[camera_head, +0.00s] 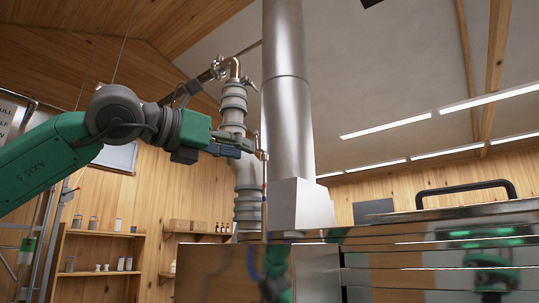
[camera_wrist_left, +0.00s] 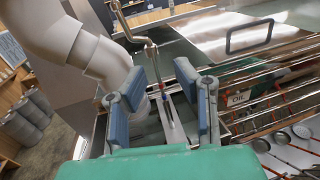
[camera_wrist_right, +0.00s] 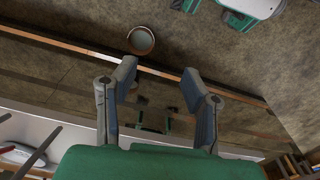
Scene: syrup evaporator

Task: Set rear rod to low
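A thin upright rod (camera_head: 264,180) stands in front of the metal flue in the head view; I take it for the rear rod. In the left wrist view the rod (camera_wrist_left: 152,60) has a bent top and small red and blue marks, and its lower part meets a pale slotted strip (camera_wrist_left: 172,122). My left gripper (camera_head: 258,153) is at the rod's upper part. Its fingers (camera_wrist_left: 160,78) are apart, with the rod showing between them; I cannot tell whether either touches it. My right gripper (camera_wrist_right: 157,75) is open and empty, and shows only in its own wrist view.
The tall metal flue (camera_head: 288,95) rises just behind the rod. Ribbed pipes (camera_head: 233,105) stand to its left. A stacked metal pan with a black handle (camera_head: 466,190) is at right. A round cup-like object (camera_wrist_right: 141,40) lies beyond the right gripper.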

